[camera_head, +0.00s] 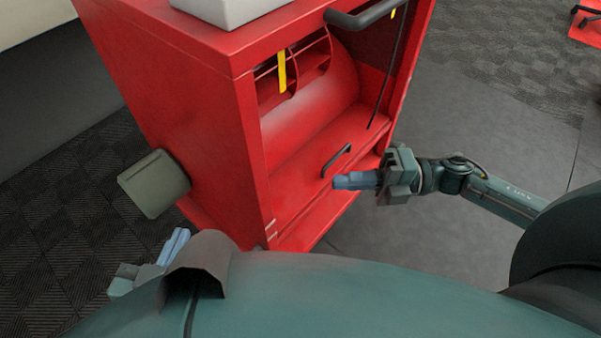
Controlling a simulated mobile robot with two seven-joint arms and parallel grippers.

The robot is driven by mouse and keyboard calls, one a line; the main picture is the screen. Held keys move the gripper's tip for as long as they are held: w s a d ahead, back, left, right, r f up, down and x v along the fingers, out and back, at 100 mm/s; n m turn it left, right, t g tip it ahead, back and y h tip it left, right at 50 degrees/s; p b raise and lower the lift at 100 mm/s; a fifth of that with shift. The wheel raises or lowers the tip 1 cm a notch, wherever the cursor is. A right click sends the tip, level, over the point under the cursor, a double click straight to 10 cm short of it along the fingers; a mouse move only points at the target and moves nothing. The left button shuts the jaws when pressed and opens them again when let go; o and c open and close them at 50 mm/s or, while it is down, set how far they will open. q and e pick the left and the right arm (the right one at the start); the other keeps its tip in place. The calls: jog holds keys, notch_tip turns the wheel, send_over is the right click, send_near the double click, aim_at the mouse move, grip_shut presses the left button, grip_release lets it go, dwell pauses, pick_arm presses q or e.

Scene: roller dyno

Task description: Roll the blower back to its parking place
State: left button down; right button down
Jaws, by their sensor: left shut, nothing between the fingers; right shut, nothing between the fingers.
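The blower (192,110) is a tall red cabinet with an open front, standing close ahead in the upper middle of the head view. A rounded red drum and a grille with a yellow strip show inside it. A dark bar handle (362,17) crosses its top edge, and a smaller black handle (336,160) sits low on its front. My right gripper (340,181) is shut and empty, in front of the low handle; I cannot tell whether it touches the cabinet. My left gripper (180,237) is shut and empty at the lower left, partly hidden by my own body.
A grey-green block (154,184) sticks out from the cabinet's left side. A light grey box (228,8) rests on top. Dark patterned tiles (60,235) cover the left floor. Smooth grey floor (480,130) lies open at right. A red object (588,30) shows far right.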

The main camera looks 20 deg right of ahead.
send_near(253, 174)
jog(key=s+a, duration=0.3)
pick_arm(q)
jog(key=shift+d+r+t+h+b, duration=0.15)
jog(key=shift+t+h+b, duration=0.2)
jog(key=shift+b, duration=0.25)
pick_arm(e)
jog(key=shift+w+a, duration=0.65)
jog(key=shift+w, duration=0.35)
jog(key=shift+w+a, duration=0.65)
jog(key=shift+w, duration=0.4)
pick_arm(q)
jog(key=shift+w, duration=0.1)
